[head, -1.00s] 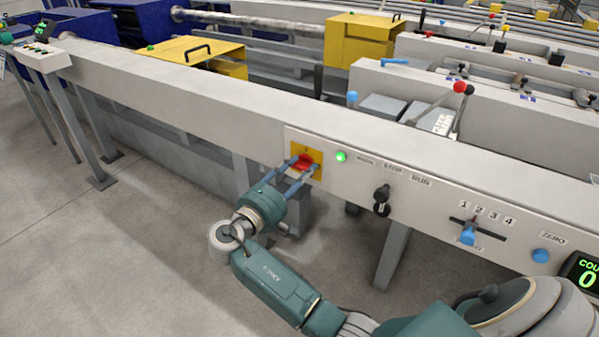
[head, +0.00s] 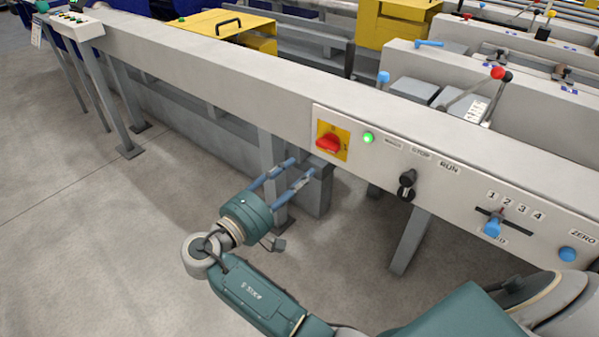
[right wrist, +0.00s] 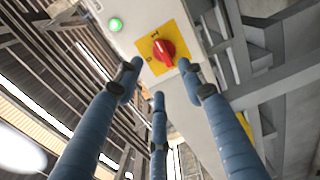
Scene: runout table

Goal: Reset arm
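My right gripper (head: 300,171) is open and empty, in front of and below the panel on the long grey beam, apart from the red rotary switch (head: 328,142). The switch sits on a yellow plate (head: 344,137). In the right wrist view the red switch (right wrist: 163,52) on its yellow plate shows beyond the spread blue fingers (right wrist: 157,92), with clear space between. My right arm comes up from the bottom of the head view. My left gripper is not in view.
A lit green lamp (head: 368,138) sits right of the switch. Farther right are a black selector knob (head: 407,178), a blue slider (head: 493,228) and a blue button (head: 567,254). The floor at left is open. Grey legs (head: 411,240) stand under the beam.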

